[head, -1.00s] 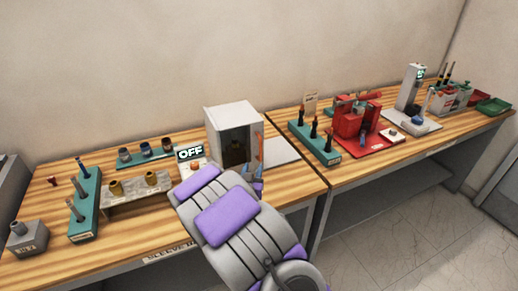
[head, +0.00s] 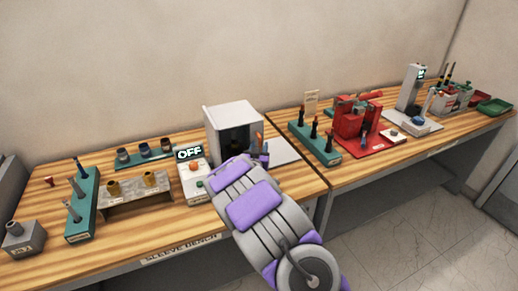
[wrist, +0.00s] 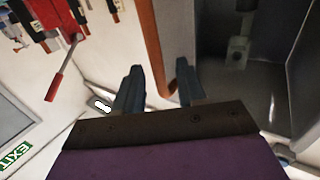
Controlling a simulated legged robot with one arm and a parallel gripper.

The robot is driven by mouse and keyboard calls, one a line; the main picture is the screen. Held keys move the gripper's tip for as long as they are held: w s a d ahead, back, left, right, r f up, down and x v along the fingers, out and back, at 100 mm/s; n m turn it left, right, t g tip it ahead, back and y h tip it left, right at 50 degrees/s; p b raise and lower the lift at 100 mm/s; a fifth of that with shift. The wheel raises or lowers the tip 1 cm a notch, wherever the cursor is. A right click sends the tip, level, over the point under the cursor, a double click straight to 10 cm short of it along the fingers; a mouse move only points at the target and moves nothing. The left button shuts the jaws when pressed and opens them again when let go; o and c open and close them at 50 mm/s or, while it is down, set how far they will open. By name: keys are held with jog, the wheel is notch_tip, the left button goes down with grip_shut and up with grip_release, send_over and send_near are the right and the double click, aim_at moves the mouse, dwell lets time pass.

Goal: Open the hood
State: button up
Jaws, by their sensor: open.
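The hood (head: 232,118) is a white box near the right end of the left bench. Its dark inside shows through the front, and an orange-brown upright handle (head: 259,138) is at its front right edge. In the wrist view the handle (wrist: 148,45) runs down to the space between the two fingers. My gripper (wrist: 160,85) is open, with one finger on each side of the handle's lower part. I cannot tell whether a finger touches it. In the head view my gripper (head: 262,158) is partly hidden by my arm. A grey fitting (wrist: 238,45) shows inside the hood.
A control box with an OFF display (head: 190,168) stands left of the hood. Teal racks (head: 82,205) and a metal holder (head: 135,195) are further left. A red fixture (head: 358,120) stands on the right bench. A pale plate (head: 283,150) lies right of the hood.

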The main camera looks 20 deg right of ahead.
jog(key=shift+w, duration=0.1)
jog(key=shift+c, duration=0.2)
grip_shut()
dwell(0.5)
